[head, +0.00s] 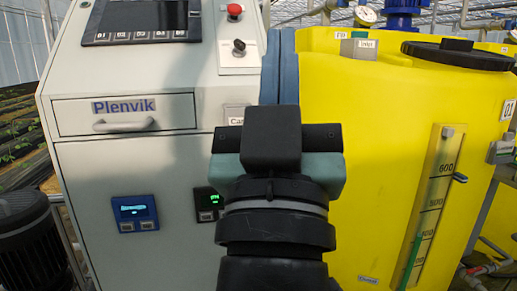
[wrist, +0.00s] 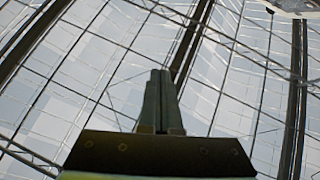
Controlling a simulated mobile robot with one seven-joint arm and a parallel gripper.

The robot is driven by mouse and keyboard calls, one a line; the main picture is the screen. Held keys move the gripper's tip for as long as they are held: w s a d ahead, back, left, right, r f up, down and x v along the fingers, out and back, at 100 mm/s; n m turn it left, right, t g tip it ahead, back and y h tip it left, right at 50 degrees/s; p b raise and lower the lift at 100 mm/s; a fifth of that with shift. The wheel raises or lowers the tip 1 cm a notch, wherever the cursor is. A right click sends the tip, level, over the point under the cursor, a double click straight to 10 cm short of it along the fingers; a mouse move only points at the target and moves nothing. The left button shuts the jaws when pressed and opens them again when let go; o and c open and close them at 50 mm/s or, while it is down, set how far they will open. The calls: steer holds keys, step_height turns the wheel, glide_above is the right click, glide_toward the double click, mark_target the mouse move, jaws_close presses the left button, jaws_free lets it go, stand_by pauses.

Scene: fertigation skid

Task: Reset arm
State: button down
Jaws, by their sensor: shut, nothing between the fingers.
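My gripper (wrist: 160,78) points up toward the glazed roof in the wrist view, its two fingers together with nothing between them. In the head view my arm's end rises in the middle, in front of the grey cabinet and the yellow tank; its fingers are hidden there behind the black wrist housing. No object is held.
The grey cabinet (head: 150,185) stands at left, with a drawer handle (head: 123,125), a red button (head: 234,11) and a black key switch (head: 239,47). The yellow tank (head: 370,140) with a black lid (head: 458,55) stands at right. A dark ribbed motor (head: 28,245) is at lower left.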

steer(key=s+a+r+y, duration=0.2)
steer(key=s+r, duration=0.1)
steer(key=s, duration=0.1)
step_height(320, 180, up, 29)
steer(key=s+t+p, duration=0.1)
steer(key=p, duration=2.7)
steer(key=shift+p, duration=0.4)
steer(key=shift+f, duration=0.15)
